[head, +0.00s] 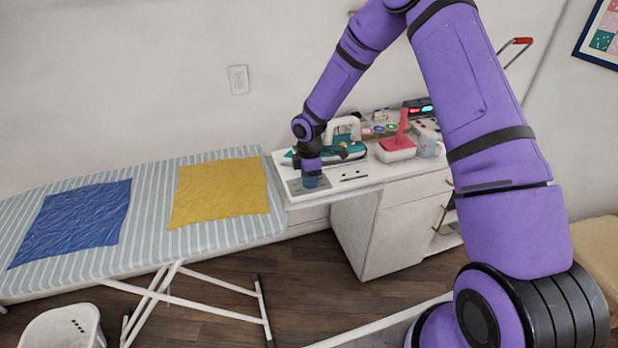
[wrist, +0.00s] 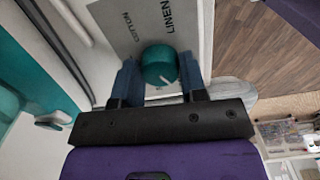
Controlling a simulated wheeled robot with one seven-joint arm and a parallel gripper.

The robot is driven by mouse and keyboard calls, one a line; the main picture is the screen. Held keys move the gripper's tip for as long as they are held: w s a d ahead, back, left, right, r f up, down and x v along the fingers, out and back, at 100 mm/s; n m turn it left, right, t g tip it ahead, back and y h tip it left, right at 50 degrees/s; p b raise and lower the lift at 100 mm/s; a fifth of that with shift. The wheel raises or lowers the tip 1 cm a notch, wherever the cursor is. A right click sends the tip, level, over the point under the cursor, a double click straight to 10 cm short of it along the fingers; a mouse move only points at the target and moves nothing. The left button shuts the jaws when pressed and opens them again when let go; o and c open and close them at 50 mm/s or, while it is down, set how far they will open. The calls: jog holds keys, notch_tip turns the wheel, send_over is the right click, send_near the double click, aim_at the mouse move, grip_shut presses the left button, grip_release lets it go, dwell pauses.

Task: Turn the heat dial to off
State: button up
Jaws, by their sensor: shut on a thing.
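The heat dial (wrist: 158,62) is a round teal knob with a white pointer mark, seen in the wrist view. Its mark points toward the lower right of that view. The knob sits on a grey label plate (wrist: 126,22) on which COTTON and LINEN can be read; the rest of the scale is hidden or out of frame. My gripper (wrist: 160,75) is shut on the dial, with one blue finger on each side. In the head view my gripper (head: 311,182) is down at the plate near the cabinet's left end, and it hides the dial.
A teal and white iron (head: 343,148) stands just behind my gripper on the white cabinet top (head: 365,182). A red-and-white item (head: 398,148) and a pale mug (head: 430,143) stand to the right. An ironing board (head: 150,235) with blue and yellow cloths adjoins at left.

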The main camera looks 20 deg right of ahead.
jog(key=shift+n, duration=0.5)
jog(key=o, duration=0.9)
notch_tip(320, 180, up, 11)
jog(key=shift+f, duration=0.1)
dwell(0.4)
